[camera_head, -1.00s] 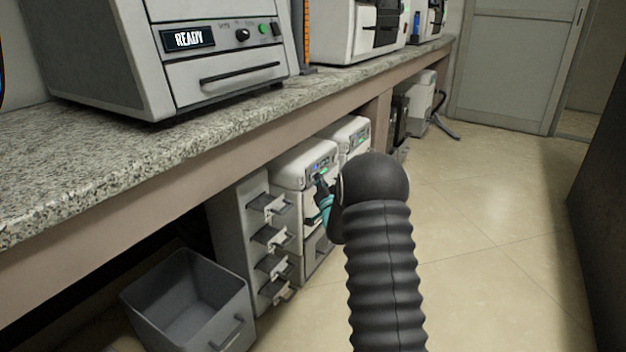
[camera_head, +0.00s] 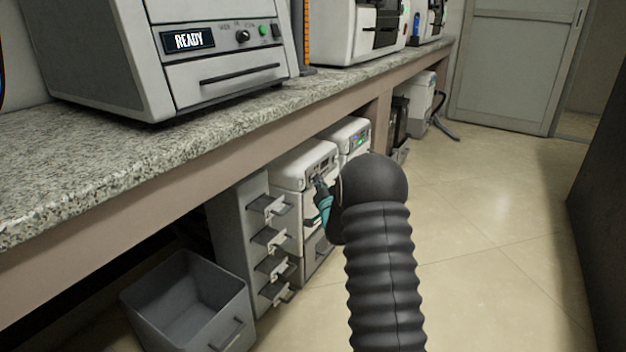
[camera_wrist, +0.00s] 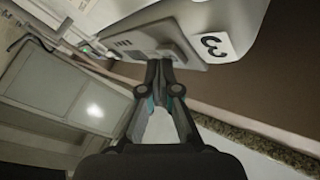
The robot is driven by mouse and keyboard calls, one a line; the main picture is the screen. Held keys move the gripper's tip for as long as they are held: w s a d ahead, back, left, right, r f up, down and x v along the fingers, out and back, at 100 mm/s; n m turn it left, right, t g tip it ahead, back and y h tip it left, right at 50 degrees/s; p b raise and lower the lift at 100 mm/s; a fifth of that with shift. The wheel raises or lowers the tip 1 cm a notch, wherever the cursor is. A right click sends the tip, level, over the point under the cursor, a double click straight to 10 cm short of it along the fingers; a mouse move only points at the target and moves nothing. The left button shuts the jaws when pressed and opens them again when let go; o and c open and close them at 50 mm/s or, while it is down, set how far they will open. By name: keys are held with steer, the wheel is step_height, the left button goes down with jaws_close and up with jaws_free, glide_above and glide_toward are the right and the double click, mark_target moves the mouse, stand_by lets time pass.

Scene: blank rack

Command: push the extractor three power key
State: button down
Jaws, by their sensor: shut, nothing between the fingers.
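The extractor marked "3" is a white machine (camera_head: 303,160) under the bench; its front panel shows no lit lights. In the wrist view its number label (camera_wrist: 213,45) reads sideways, beside the grey control panel (camera_wrist: 140,45). My gripper (camera_head: 319,184) is shut and empty, with its tips at the panel's lower edge. In the wrist view the closed fingertips (camera_wrist: 159,68) overlap the panel and hide part of it, including whatever key lies behind them. I cannot tell whether they touch it.
A similar white machine (camera_head: 347,131) with green lights stands just beyond. A grey drawer unit (camera_head: 240,225) with several handles and an open grey bin (camera_head: 185,300) are nearer. The granite bench (camera_head: 120,150) overhangs them. The floor (camera_head: 480,220) on the right is clear.

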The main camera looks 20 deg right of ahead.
steer(key=shift+s+d, duration=0.35)
steer(key=shift+s, duration=0.1)
steer(key=shift+s+d, duration=0.95)
steer(key=shift+s, duration=0.25)
steer(key=shift+s+d, duration=0.9)
steer(key=shift+s, duration=0.25)
